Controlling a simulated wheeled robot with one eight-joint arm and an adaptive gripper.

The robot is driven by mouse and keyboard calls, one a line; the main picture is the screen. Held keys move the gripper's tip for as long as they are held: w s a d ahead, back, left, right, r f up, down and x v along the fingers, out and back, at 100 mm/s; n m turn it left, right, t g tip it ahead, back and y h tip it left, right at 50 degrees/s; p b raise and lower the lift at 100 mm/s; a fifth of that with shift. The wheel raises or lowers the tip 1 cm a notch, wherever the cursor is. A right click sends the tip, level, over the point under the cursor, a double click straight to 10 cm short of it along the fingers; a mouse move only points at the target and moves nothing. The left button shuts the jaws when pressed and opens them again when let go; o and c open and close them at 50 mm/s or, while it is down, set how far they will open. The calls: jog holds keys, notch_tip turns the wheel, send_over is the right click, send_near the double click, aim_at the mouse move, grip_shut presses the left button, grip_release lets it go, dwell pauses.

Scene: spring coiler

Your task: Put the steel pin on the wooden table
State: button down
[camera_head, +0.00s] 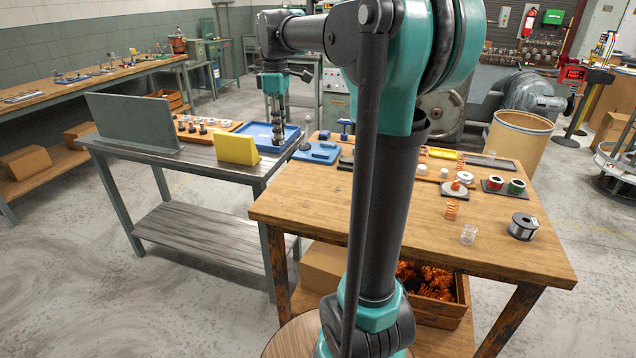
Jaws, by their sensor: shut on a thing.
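My gripper (278,138) points down over the blue tray (246,128) on the steel table at the left. It is shut on a slim dark thing that looks like the steel pin; the fingers hide most of it, and I cannot tell whether it touches the tray. The wooden table (480,247) stands to the right, its left part partly behind my arm. A thin grey upright piece (307,127) stands just right of my gripper, near a blue block (317,153).
A yellow block (237,149) and a grey upright panel (132,121) stand on the steel table. The wooden table holds a wire spool (523,227), a clear cup (468,234), copper springs (451,208) and red and green spools (504,185). Its front is mostly clear.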

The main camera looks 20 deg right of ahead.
notch_tip(320, 180, down, 19)
jog(key=shift+d+f, duration=0.15)
jog(key=shift+f, duration=0.05)
dwell(0.3)
jog(key=shift+f, duration=0.1)
jog(key=c, duration=1.5)
grip_release()
notch_tip(320, 180, up, 12)
